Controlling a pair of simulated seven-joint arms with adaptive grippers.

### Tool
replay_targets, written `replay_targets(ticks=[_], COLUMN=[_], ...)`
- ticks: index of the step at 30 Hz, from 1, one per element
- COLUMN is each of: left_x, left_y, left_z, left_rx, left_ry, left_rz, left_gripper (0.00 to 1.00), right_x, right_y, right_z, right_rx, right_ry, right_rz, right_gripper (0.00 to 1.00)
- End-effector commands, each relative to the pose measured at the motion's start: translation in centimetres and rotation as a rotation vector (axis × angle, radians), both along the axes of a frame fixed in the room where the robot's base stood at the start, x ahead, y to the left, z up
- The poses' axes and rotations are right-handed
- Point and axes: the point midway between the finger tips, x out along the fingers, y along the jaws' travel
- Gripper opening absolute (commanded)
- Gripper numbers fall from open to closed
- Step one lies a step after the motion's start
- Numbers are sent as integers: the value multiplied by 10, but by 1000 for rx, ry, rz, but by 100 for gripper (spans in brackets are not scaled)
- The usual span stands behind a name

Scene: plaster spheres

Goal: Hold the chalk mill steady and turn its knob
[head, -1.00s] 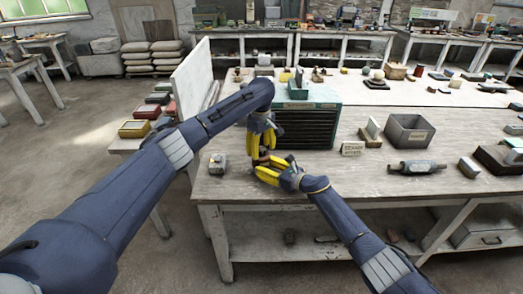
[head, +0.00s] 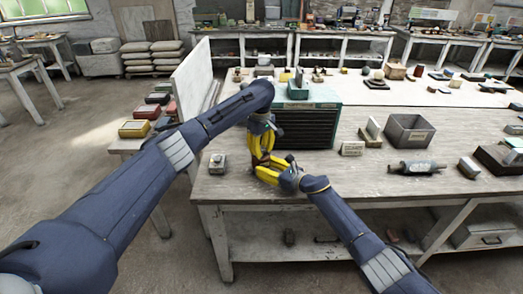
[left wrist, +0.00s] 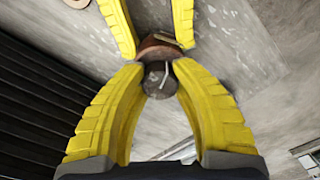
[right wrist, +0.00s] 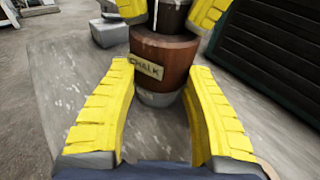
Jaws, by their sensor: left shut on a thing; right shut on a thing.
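The chalk mill (right wrist: 172,62) stands upright on the bench, a brown round body with a CHALK label and a grey foot. Its dark knob (left wrist: 158,80), with a pale line on top, shows in the left wrist view. My left gripper (head: 262,150) points down from above and is shut on the knob. My right gripper (head: 262,168) comes in low from the front and is shut on the mill's body. Its fingers lie either side of the body in the right wrist view (right wrist: 162,80). In the head view the fingers hide most of the mill.
A teal cabinet with dark slats (head: 308,128) stands close behind and right of the grippers. A small grey block-like item (head: 217,163) sits on the bench to the left. A grey bin (head: 408,133) and a roller-like tool (head: 417,167) are farther right. The bench's front edge is near.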

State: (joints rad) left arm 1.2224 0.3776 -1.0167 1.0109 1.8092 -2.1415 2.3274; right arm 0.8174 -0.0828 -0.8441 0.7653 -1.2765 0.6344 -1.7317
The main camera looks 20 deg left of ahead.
Motion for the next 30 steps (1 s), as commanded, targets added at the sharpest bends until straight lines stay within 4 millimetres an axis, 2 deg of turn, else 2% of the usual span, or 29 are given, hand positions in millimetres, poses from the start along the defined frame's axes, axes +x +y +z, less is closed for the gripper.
replay_targets(ticks=[20,30], left_x=[-1,-1], left_y=[-3,-3], left_z=[-1,0], left_rx=[-4,-3], left_ry=[2,3], left_rz=[-48,-217], left_gripper=[0,0], right_x=[0,0], right_y=[0,1], right_z=[0,1], right_rx=[0,0], right_ry=[0,0], right_rz=[-1,-1], right_gripper=[17,17])
